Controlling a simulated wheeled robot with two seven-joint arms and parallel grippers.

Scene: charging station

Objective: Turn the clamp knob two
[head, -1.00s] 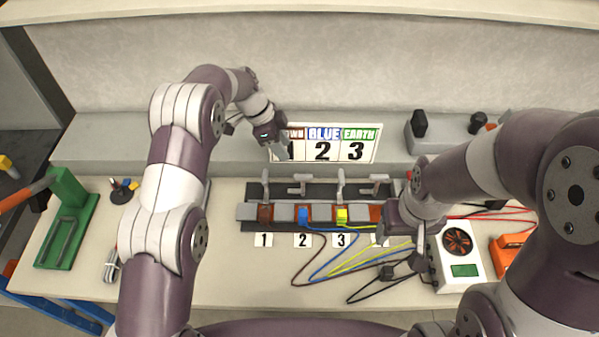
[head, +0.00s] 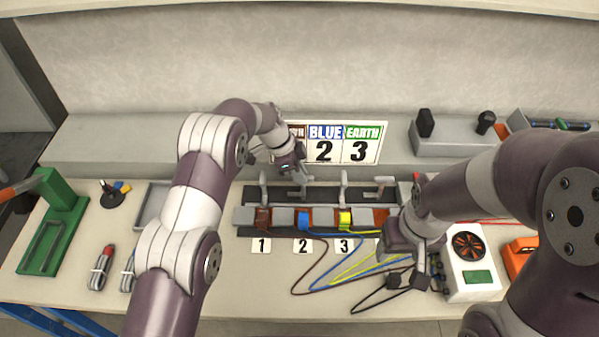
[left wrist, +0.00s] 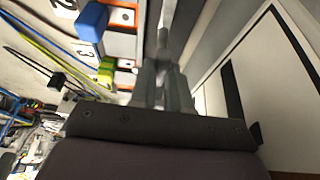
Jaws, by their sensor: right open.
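Clamp knob two is the grey handle (head: 295,194) behind the blue clamp block (head: 304,217) above the label 2. My left gripper (head: 301,183) is at this handle from above and hides part of it. In the left wrist view, its two fingers (left wrist: 165,95) are close together, with a grey handle bar (left wrist: 163,42) just beyond and between them. I cannot tell whether they grip it. My right gripper (head: 410,280) is open at the right of the clamp row, near the dark cable ends.
Neighbouring clamp handles (head: 263,184) and (head: 344,184) stand close on both sides. A sign board (head: 349,152) stands behind. Brown, blue and yellow wires (head: 330,280) run right. A white fan meter (head: 472,285) and a green stand (head: 58,225) flank the table.

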